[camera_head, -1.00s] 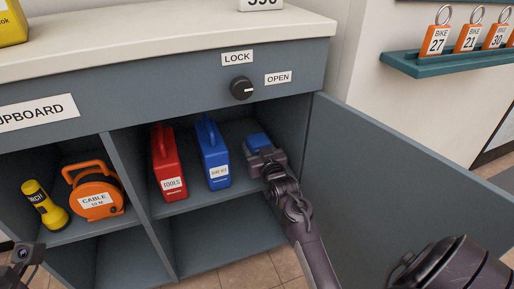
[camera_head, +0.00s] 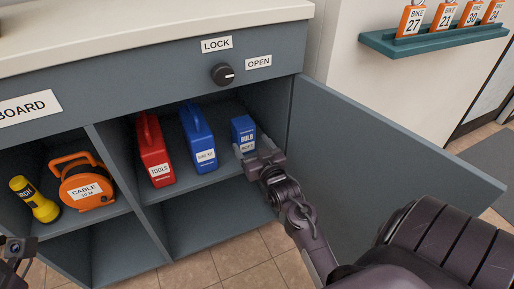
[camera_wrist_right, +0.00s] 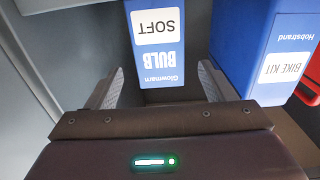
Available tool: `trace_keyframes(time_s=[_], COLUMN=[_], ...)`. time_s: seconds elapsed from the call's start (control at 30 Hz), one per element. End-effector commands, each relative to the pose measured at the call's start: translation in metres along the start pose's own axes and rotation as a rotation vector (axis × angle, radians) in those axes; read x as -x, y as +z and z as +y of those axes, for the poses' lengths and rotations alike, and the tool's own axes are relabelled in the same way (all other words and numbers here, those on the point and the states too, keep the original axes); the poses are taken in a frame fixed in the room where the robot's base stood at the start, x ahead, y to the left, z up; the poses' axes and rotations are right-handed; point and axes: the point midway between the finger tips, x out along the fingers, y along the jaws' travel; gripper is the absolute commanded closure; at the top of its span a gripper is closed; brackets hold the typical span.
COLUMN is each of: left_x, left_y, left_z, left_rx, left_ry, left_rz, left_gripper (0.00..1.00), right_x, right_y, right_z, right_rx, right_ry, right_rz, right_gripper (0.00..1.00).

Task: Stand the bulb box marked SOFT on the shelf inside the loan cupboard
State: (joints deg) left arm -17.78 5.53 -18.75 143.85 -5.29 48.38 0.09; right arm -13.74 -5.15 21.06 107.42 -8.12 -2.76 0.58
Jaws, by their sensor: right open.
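The blue bulb box (camera_head: 243,131) stands upright on the upper shelf (camera_head: 205,178) of the loan cupboard, in the compartment beside the open door. Its SOFT label shows upside down on the box in the right wrist view (camera_wrist_right: 160,42). My right gripper (camera_head: 257,152) is open in front of the box. In the right wrist view its fingers lie to either side of the box's near end, with gaps visible. Part of my left arm's end (camera_head: 15,252) shows at the lower left edge; its jaws cannot be made out.
A blue bike kit case (camera_head: 198,138) stands left of the box, with a red tools case (camera_head: 154,150) beyond it. An orange cable reel (camera_head: 82,182) and yellow torch (camera_head: 35,200) are in the left compartment. The open door (camera_head: 385,160) bounds the right side.

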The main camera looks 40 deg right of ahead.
Motion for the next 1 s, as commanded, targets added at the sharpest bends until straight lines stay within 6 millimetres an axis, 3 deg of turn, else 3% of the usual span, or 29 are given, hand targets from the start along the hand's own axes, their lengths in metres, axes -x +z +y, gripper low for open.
trace_keyframes(time_s=[0.1,0.3,0.87,1.0], left_x=[-0.003,-0.003,-0.002,-0.001], left_y=[0.0,0.0,0.001,0.002], left_z=[0.0,0.0,0.0,0.0], left_rx=[0.002,0.003,0.004,0.003], left_ry=[-0.002,-0.004,-0.005,-0.005], left_rz=[-0.012,-0.015,-0.022,-0.023], left_gripper=[0.64,0.64,0.64,0.64], right_x=[0.019,0.033,0.034,0.035], right_y=[-0.001,-0.001,0.0,0.003], right_z=[0.0,0.0,0.0,-0.009], right_rx=[0.0,0.0,0.0,0.011], right_ry=[0.0,0.0,0.0,-0.019], right_rz=[-0.002,0.001,0.0,-0.055], right_gripper=[0.24,0.24,0.24,0.24])
